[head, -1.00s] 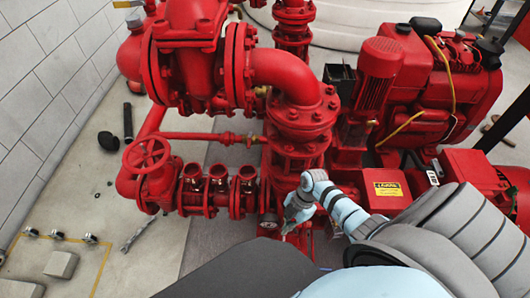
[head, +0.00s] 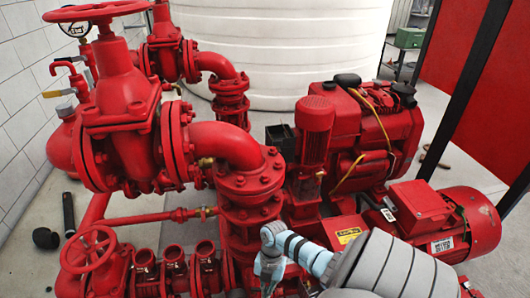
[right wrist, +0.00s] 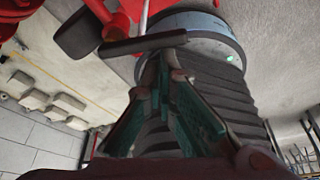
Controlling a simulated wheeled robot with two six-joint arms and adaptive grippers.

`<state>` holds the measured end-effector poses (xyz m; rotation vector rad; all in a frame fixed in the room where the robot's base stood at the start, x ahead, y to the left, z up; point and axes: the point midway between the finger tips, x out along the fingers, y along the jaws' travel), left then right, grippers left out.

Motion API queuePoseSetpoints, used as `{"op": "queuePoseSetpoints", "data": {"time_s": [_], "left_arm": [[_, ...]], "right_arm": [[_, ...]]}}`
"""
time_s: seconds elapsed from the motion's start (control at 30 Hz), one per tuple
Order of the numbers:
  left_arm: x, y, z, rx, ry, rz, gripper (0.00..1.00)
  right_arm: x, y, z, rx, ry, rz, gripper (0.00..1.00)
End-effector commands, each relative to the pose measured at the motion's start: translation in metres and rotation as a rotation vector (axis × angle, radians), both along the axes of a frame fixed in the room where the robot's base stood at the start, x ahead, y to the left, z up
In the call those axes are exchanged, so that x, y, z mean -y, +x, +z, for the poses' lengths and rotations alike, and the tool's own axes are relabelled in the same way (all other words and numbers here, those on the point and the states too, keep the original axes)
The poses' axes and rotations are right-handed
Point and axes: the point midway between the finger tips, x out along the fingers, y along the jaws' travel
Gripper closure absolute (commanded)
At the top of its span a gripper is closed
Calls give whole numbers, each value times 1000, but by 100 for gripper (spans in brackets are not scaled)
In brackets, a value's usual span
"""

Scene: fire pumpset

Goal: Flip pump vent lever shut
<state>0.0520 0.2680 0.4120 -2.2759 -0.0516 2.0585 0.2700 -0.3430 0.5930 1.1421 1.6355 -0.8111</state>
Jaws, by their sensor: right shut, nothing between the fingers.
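The red pump (head: 245,180) stands in the middle of the head view. I cannot tell for sure which part is its vent lever; a small brass fitting (head: 205,162) shows beside the red elbow. My right gripper (head: 268,275) is low in the head view, in front of the pump, its tips near the bottom edge. In the right wrist view my right gripper (right wrist: 163,62) has its fingers closed together, with nothing held. A dark bar (right wrist: 145,43) crosses the picture just beyond the fingertips; whether they touch is unclear. My left gripper is not in view.
A red handwheel (head: 90,250) stands at lower left and a larger one (head: 98,11) at upper left. A yellow-handled valve (head: 57,93) is near the wall. A red engine (head: 370,120) and motor (head: 470,222) crowd the right. A white tank (head: 290,50) stands behind.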

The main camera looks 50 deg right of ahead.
Motion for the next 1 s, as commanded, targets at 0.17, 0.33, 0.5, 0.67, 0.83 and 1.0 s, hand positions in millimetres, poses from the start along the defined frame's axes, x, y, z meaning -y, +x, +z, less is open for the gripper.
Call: {"op": "queuePoseSetpoints", "data": {"time_s": [0.17, 0.33, 0.5, 0.67, 0.83, 1.0], "left_arm": [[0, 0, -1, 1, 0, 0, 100], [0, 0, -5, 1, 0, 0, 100], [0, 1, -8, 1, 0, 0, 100], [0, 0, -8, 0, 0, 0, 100], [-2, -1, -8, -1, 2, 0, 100], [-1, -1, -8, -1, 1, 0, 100]], "right_arm": [[-1, 2, 0, 1, 0, 0, 100], [-3, 9, -1, 1, 2, -1, 100], [-6, 18, 0, 5, 2, 4, 100], [-7, 21, 1, 11, 2, 9, 100], [-8, 23, 3, 15, 2, 14, 100], [-2, 25, 17, 18, -1, 14, 100]]}}
